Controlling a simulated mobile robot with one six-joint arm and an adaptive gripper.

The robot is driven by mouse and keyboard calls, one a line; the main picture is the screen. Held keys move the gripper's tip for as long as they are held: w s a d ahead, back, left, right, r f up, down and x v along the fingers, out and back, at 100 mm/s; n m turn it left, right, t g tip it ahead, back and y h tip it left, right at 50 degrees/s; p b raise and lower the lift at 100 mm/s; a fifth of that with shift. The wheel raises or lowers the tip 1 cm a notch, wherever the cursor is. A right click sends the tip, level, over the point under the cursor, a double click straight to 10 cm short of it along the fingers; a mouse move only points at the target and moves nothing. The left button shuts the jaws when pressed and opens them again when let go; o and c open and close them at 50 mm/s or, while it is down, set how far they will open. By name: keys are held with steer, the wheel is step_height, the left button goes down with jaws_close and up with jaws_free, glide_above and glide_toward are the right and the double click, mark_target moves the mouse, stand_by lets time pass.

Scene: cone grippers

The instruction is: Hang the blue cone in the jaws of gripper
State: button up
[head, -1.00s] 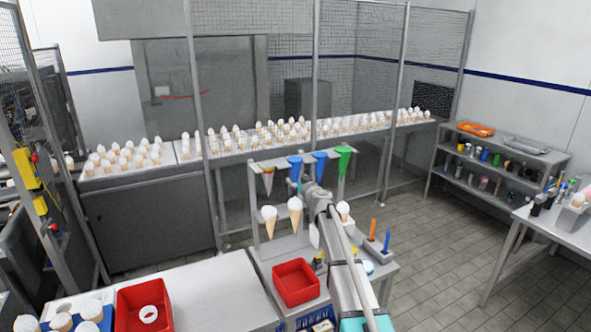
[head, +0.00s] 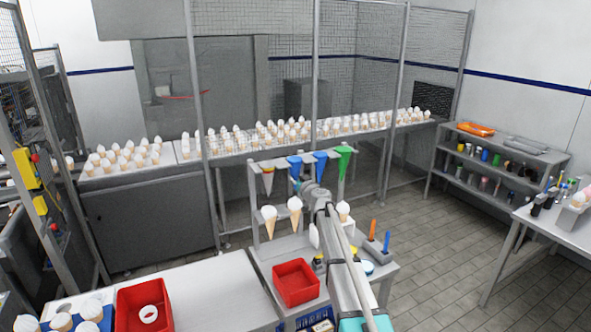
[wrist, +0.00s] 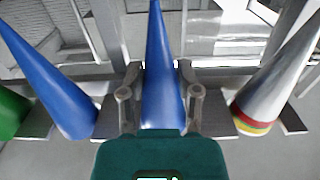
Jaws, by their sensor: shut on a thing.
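In the wrist view, a blue cone (wrist: 160,65) stands between the two grey fingers of my gripper (wrist: 160,88), which is shut on it. The cone lines up with the grey rack bar and has plates on both sides; whether it rests in the rack's slot cannot be told. It shows in the head view as the left of two blue cones (head: 295,165), with my arm just below and in front of it. A second blue cone (wrist: 52,85) hangs in the neighbouring place, also seen in the head view (head: 320,163). My fingertips are hidden in the head view.
A grey cone with coloured stripes (wrist: 265,80) and a green cone (head: 343,160) hang at the rack's ends. Below stand white-topped ice cream cones (head: 269,218), a red bin (head: 295,283) and orange and blue upright tools (head: 374,230). Floor at right (head: 440,230) is clear.

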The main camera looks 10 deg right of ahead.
steer(key=shift+r+p, duration=0.45)
steer(key=shift+p, duration=0.05)
steer(key=shift+s, duration=0.1)
stand_by(0.6)
steer(key=v, duration=0.8)
steer(key=shift+s, duration=0.2)
stand_by(1.5)
steer(key=shift+d, duration=0.1)
step_height(320, 180, down, 2)
steer(key=shift+f+b, duration=0.1)
steer(key=shift+b, duration=1)
steer(key=shift+s, duration=0.1)
